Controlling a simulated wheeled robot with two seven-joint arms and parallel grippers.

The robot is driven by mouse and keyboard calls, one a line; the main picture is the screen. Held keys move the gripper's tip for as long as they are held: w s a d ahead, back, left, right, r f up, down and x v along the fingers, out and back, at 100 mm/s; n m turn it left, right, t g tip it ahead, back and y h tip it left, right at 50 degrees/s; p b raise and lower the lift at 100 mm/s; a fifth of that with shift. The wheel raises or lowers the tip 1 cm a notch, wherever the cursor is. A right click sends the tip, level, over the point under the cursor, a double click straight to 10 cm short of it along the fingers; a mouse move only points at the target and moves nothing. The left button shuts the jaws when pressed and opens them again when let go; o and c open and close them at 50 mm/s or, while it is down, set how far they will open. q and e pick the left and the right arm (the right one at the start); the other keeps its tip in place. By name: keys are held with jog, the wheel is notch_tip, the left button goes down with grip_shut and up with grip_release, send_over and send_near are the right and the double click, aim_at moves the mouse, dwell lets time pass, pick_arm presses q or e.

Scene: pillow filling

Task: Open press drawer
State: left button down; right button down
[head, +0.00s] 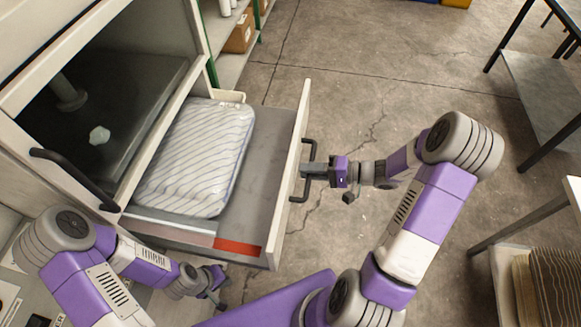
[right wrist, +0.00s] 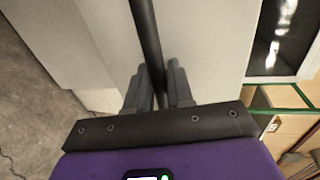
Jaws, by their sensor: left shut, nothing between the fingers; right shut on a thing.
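The press drawer (head: 290,205) is pulled well out of the press (head: 200,50). A striped pillow (head: 195,155) lies in it, with a red strip (head: 237,247) on the drawer's floor. My right gripper (head: 310,171) is shut on the dark drawer handle (head: 304,190) at the outside of the drawer front. In the right wrist view the black handle bar (right wrist: 148,40) runs between the fingers (right wrist: 160,88). My left gripper (head: 216,287) is shut and empty, low at the left, below the drawer's near side.
Another dark handle (head: 75,178) is on the press above the drawer. Shelves with boxes (head: 238,35) stand behind. Tables (head: 545,95) stand at the right. The floor (head: 370,80) beyond the drawer front is clear.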

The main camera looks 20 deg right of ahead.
jog(key=shift+f+v, duration=0.15)
jog(key=shift+v, duration=0.6)
jog(key=shift+f+v, duration=0.15)
jog(key=shift+v, duration=0.6)
jog(key=shift+d, duration=0.1)
jog(key=c, duration=1.2)
grip_release()
jog(key=shift+o, duration=0.2)
jog(key=p+v, duration=0.1)
jog(key=v, duration=0.6)
jog(key=shift+s+d, duration=0.15)
jog(key=shift+d, duration=0.1)
